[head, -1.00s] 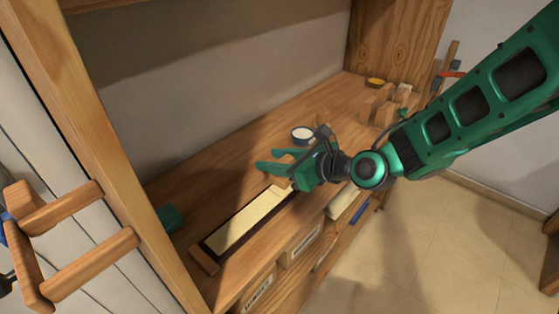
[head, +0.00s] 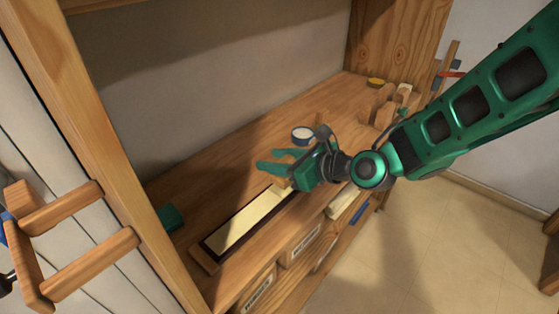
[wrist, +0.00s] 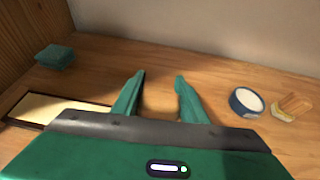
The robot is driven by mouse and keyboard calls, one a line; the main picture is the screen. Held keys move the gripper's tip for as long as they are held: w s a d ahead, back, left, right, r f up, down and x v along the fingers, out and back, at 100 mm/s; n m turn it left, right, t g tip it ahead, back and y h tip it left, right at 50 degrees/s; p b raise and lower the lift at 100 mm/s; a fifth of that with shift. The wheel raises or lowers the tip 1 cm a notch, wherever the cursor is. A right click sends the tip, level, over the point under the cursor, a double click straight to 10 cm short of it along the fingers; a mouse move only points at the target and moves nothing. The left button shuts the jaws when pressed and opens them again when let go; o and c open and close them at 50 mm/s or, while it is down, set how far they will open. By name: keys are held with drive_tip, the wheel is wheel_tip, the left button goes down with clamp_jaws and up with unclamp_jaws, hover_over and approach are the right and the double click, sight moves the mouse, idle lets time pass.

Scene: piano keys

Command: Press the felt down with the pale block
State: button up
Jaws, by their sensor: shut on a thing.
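My gripper (head: 275,168) is over the right end of a long cream strip (head: 243,222) with a dark border, which I take to be the felt. In the wrist view the strip (wrist: 60,110) lies at left, partly hidden by my gripper's body. My gripper's two green fingers (wrist: 158,90) are shut on a pale wooden block (wrist: 158,98), mostly hidden behind the gripper. Part of the block (head: 279,187) shows below the fingers in the head view, close to the strip's right end. I cannot tell whether it touches the strip.
A dark green block (head: 172,217) lies left on the wooden bench (head: 200,180). A round, blue-rimmed white-topped tub (head: 302,135) stands behind my gripper, beside a wooden-handled brush (wrist: 293,104). Several wooden pieces (head: 378,105) and a yellow dish (head: 376,82) stand at the far right. Labelled drawers (head: 302,244) are below.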

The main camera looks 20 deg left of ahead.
drive_tip(key=shift+f, duration=0.1)
wheel_tip(320, 180, up, 8)
idle(1.2)
idle(0.4)
